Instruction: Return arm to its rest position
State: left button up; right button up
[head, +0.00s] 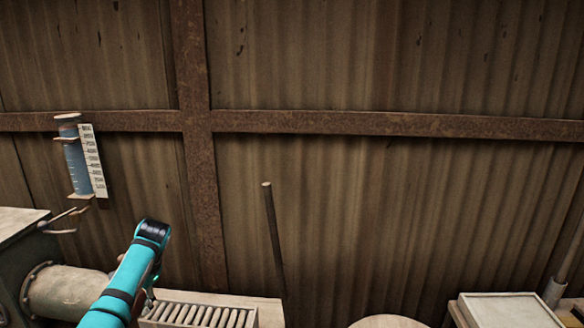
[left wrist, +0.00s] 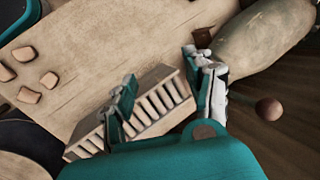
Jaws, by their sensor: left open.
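My left arm (head: 128,275), teal with black bands, rises from the bottom left of the head view and bends at its top. Its gripper cannot be made out there. In the left wrist view my left gripper (left wrist: 164,90) has its two fingers spread apart, with nothing held between them. Beyond the fingers is a pale slotted rack (left wrist: 158,104), which also shows at the bottom of the head view (head: 200,315). From this view I cannot tell whether a finger touches the rack. My right gripper is in neither view.
A pale wooden surface (left wrist: 100,65) holds several small tan pieces (left wrist: 27,95) at left. A rounded pale cylinder (left wrist: 268,38) and a brown ball knob (left wrist: 268,109) lie to the right. In the head view, a dark lever (head: 273,235) stands near the corrugated wall (head: 400,200).

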pick_arm(q)
jog(key=s+d+f+t+h, duration=0.2)
jog(key=s+d+f, duration=1)
jog(key=s+f, duration=0.45)
jog(key=s+d+r+t+h, duration=0.1)
jog(key=s+d+r, duration=0.1)
jog(key=s, duration=0.6)
jog(key=s+d+r+n+h, duration=0.1)
jog(key=s+d+r, duration=0.1)
jog(key=s, duration=0.5)
jog(key=s+d+r+t+h, duration=0.1)
jog(key=s+d+r, duration=0.15)
jog(key=s, duration=0.55)
notch_tip(320, 180, down, 27)
jog(key=s+g+b, duration=0.1)
jog(key=g, duration=0.1)
jog(key=s+a+f+b, duration=0.1)
jog(key=s+a+f, duration=0.1)
jog(key=s+f, duration=1.5)
jog(key=shift+a+f+g, duration=0.35)
jog(key=shift+f+g, duration=0.05)
jog(key=shift+f, duration=0.35)
